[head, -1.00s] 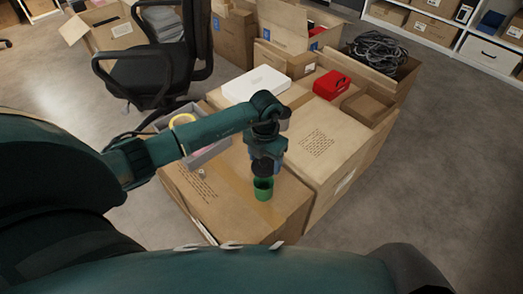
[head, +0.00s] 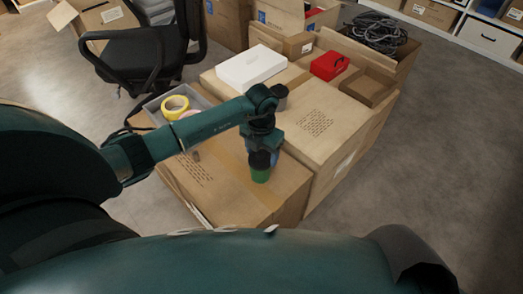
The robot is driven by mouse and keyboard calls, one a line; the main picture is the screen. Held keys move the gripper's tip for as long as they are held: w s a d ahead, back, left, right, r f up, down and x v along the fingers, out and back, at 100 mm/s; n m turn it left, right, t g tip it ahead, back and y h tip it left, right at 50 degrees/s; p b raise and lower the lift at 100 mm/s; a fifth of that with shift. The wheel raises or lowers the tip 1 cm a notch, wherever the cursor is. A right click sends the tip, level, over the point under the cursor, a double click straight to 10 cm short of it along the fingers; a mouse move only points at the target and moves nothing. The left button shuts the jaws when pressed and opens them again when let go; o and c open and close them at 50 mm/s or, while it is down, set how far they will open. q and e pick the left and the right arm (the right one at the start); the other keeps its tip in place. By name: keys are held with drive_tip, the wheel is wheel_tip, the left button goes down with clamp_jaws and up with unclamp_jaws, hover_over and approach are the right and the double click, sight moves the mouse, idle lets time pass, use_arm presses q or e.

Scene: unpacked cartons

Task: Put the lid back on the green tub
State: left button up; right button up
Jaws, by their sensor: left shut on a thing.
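The green tub (head: 260,176) stands upright on the near cardboard carton (head: 236,201). My left gripper (head: 261,151) points down right over it and is shut on a dark lid (head: 260,160). The lid is at the tub's top and hides its opening; I cannot tell whether it is seated or just above the rim. The fingertips are small and mostly hidden by the gripper body. My right gripper is not in view.
A grey tray (head: 207,96) holding a yellow tape roll (head: 175,104) lies behind my left forearm. A white box (head: 251,67), a red case (head: 329,65) and an open brown box (head: 367,87) sit farther back. The carton top (head: 316,122) to the right is clear.

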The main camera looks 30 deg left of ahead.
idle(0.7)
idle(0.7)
use_arm(q)
drive_tip(key=shift+f, duration=0.15)
idle(0.4)
idle(0.6)
drive_tip(key=o, duration=1.2)
drive_tip(key=shift+o, duration=0.2)
